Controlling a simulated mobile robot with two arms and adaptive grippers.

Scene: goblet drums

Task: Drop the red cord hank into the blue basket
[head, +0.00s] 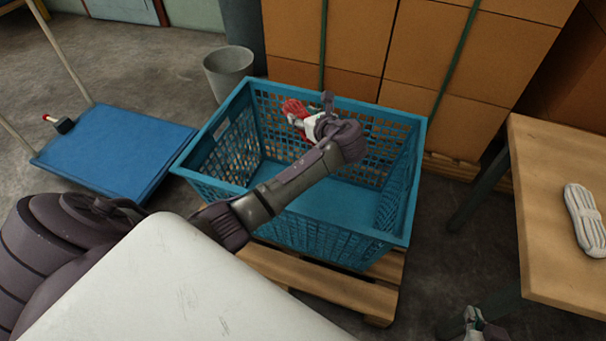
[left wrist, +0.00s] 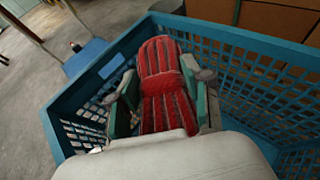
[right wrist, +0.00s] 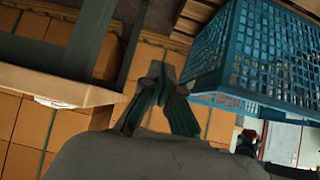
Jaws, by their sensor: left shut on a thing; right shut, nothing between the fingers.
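The red cord hank (head: 292,107) is in my left gripper (head: 301,120), over the blue basket (head: 409,190), toward its back left part. In the left wrist view the red cord hank (left wrist: 164,85) sits between the two fingers of my left gripper (left wrist: 166,95), with the basket's mesh walls (left wrist: 240,60) around and below it. The basket stands on a wooden pallet (head: 320,285), and its visible floor is bare. My right gripper (head: 473,320) is low at the bottom edge of the head view. In the right wrist view my right gripper (right wrist: 163,90) is shut and empty.
A wooden table (head: 550,215) at the right bears a white cord hank (head: 584,220). Stacked cartons (head: 420,70) stand close behind the basket. A grey bin (head: 228,72) and a blue platform cart (head: 120,150) are to the left. Bare floor shows between basket and table.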

